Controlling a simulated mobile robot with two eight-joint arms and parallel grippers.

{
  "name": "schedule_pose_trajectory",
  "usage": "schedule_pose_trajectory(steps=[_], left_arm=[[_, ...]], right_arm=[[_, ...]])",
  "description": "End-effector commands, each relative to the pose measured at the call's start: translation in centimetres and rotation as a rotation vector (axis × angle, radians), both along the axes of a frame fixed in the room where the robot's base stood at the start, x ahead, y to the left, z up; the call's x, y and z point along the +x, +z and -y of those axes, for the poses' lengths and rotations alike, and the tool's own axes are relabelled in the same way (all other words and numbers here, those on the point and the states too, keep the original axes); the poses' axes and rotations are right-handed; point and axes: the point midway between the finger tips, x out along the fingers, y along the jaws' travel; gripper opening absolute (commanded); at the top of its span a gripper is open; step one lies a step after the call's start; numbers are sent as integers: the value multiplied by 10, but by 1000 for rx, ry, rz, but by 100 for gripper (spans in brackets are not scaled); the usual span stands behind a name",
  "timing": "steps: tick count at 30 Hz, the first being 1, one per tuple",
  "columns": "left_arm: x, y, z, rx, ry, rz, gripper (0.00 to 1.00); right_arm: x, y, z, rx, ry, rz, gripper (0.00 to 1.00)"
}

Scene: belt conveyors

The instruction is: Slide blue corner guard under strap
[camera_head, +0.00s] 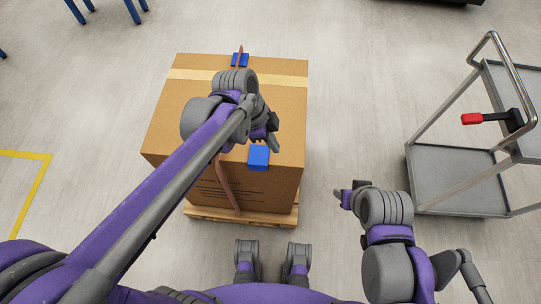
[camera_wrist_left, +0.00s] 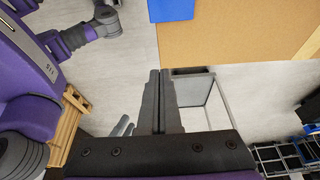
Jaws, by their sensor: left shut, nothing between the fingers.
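A large cardboard box (camera_head: 283,107) stands with a reddish-brown strap (camera_head: 228,186) over its top and down its near face. One blue corner guard (camera_head: 258,157) sits on the near top edge, to the right of the strap and apart from it. It also shows at the top of the left wrist view (camera_wrist_left: 171,9). Another blue guard (camera_head: 237,60) is at the far edge by the strap. My left gripper (camera_head: 274,139) is shut and empty, just above and right of the near guard. My left arm hides the strap's middle. My right gripper (camera_head: 343,197) is right of the box; its jaws are unclear.
The box rests on a wooden pallet (camera_head: 268,216). A grey cart (camera_head: 445,178) stands at the right, with a red-and-black tool (camera_head: 472,118) on its upper part. Yellow floor tape (camera_head: 38,185) is at the left.

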Motion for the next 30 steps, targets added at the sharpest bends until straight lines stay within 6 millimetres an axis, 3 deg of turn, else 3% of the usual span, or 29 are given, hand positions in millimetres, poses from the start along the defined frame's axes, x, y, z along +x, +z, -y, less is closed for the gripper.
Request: schedule_pose_trajectory(steps=[5, 16, 21, 30], left_arm=[[0, -21, 7, 0, -4, 0, 0], [-1, -95, 33, 0, -2, 1, 0], [0, -92, 4, 2, 6, 1, 0], [0, -92, -9, 1, 1, 2, 0]], right_arm=[[0, -4, 0, 0, 0, -1, 50], [-2, -19, 0, 0, 0, -6, 50], [-1, -16, 0, 0, 0, -5, 50], [-1, -16, 0, 0, 0, -5, 50]])
